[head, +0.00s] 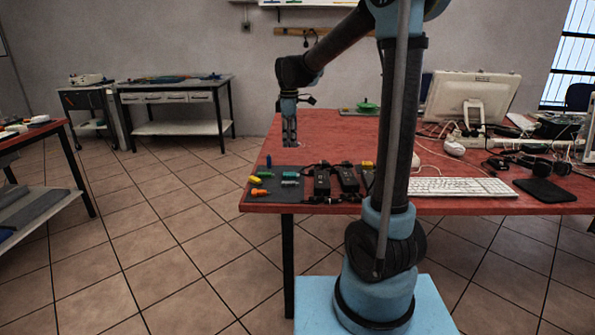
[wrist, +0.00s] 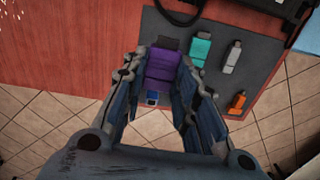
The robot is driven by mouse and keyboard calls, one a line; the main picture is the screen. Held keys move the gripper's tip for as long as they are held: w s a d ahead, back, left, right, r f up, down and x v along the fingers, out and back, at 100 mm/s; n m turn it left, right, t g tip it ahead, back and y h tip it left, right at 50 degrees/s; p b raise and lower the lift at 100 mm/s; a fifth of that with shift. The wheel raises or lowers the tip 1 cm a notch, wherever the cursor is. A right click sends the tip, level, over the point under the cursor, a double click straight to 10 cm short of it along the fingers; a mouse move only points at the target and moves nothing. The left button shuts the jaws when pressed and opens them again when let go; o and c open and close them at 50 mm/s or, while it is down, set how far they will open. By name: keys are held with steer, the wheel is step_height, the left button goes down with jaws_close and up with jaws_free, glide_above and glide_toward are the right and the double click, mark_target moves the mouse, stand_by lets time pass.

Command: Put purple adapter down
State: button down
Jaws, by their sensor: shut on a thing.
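A purple adapter (wrist: 161,66) with a dark far end and a blue near end sits between the fingers of my gripper (wrist: 157,98) in the wrist view. The fingers are shut on it. In the head view my gripper (head: 289,132) points down above the left part of the red table, and the purple adapter cannot be made out there. Beyond it in the wrist view lies a dark grey mat (wrist: 262,60). I cannot tell the exact height of the adapter above the table or mat.
On the mat, right of the purple adapter, lie a teal adapter (wrist: 200,49), a pale grey one (wrist: 232,57) and an orange one (wrist: 238,102). Black power bricks (head: 322,182) and a keyboard (head: 462,187) lie to the right on the red table (head: 330,128). The table's front edge is close.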

mark_target(290, 169)
steer(key=shift+f, duration=0.15)
steer(key=shift+f, duration=4.7)
steer(key=c, duration=1.3)
jaws_free()
steer(key=shift+f, duration=0.1)
